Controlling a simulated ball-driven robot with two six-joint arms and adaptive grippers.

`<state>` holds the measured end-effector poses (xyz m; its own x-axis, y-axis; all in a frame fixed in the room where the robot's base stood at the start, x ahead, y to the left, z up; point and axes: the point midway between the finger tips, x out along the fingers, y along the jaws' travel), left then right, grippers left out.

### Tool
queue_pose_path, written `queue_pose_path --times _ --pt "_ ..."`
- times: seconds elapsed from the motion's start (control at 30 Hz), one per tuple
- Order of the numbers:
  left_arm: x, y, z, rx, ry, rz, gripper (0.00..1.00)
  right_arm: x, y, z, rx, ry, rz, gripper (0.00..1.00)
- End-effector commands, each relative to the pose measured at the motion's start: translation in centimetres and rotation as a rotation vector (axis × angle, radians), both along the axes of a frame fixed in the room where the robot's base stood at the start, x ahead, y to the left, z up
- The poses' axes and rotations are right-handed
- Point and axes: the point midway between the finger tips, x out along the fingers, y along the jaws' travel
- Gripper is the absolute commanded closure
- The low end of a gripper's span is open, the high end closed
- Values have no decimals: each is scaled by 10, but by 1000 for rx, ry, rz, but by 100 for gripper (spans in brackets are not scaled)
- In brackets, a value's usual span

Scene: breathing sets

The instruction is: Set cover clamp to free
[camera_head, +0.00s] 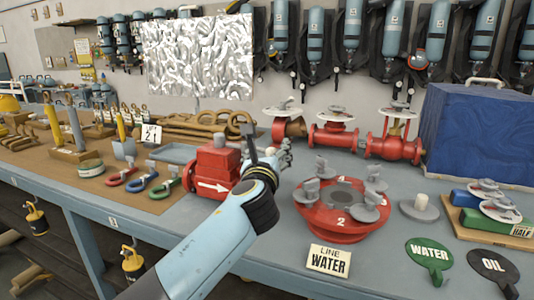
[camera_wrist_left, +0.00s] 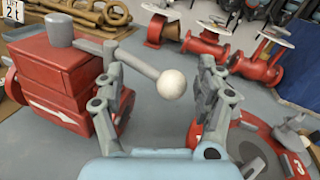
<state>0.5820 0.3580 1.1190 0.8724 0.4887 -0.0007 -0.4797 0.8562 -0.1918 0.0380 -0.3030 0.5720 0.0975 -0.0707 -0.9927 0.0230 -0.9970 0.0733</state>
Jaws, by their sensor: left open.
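My left gripper (camera_head: 284,156) is open above the bench, between a red box-shaped unit (camera_head: 210,172) with a white arrow and a round red cover (camera_head: 330,232). The cover carries several grey clamps, one at its front right (camera_head: 368,208), and the numbers 2 and 4 show. In the left wrist view, a grey lever (camera_wrist_left: 135,62) with a white ball knob (camera_wrist_left: 171,84) runs from the red unit (camera_wrist_left: 45,75) into the space between the open fingers (camera_wrist_left: 165,95). I cannot tell if they touch it. The cover (camera_wrist_left: 262,150) is partly hidden behind the right finger.
A "LINE WATER" card (camera_head: 329,261) stands before the cover. Red pipes with valves (camera_head: 345,138) lie behind it. A grey disc with a peg (camera_head: 420,208), a blue case (camera_head: 480,135) and WATER (camera_head: 428,252) and OIL (camera_head: 492,266) tags are to the right.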

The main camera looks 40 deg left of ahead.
Motion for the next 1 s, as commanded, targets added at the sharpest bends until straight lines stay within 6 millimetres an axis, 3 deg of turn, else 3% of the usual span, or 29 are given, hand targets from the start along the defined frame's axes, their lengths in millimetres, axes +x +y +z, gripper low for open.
queue_pose_path --times 0.13,0.67,1.0 --pt "0 0 0 0 0 0 29 0 -1 0 -1 -1 0 60" --pt "1 -1 2 1 -4 -3 98 1 -4 0 -5 -1 2 60" --pt "1 -1 4 3 -7 -9 100 1 -4 1 -5 -1 2 60"
